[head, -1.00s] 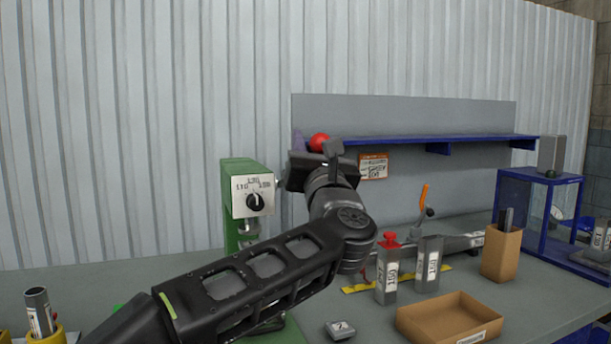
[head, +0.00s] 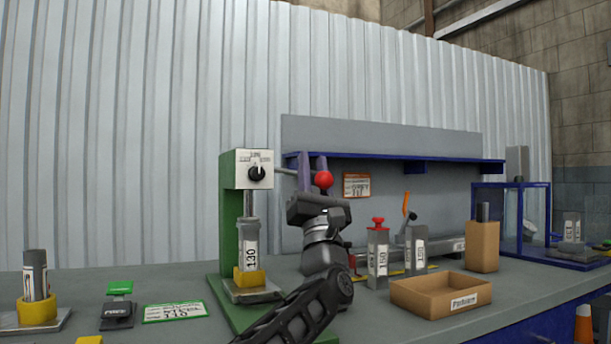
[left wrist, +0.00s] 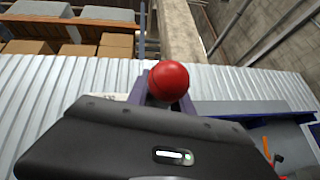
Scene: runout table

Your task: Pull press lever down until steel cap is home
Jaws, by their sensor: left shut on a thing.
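The press (head: 231,230) has a green frame and a white dial plate. Its lever (head: 285,171) is a grey rod reaching right to a red ball knob (head: 323,179), about level with the dial. My left gripper (head: 312,172) is shut on the lever just beside the knob; the knob also fills the middle of the left wrist view (left wrist: 168,82). Under the ram (head: 248,202), a grey cylinder labelled 130 (head: 250,250) stands upright in a yellow holder (head: 250,279). The ram appears to meet its top; I cannot make out the cap separately. My right gripper is out of view.
A yellow cup (head: 38,311) holding a cylinder is at the left.

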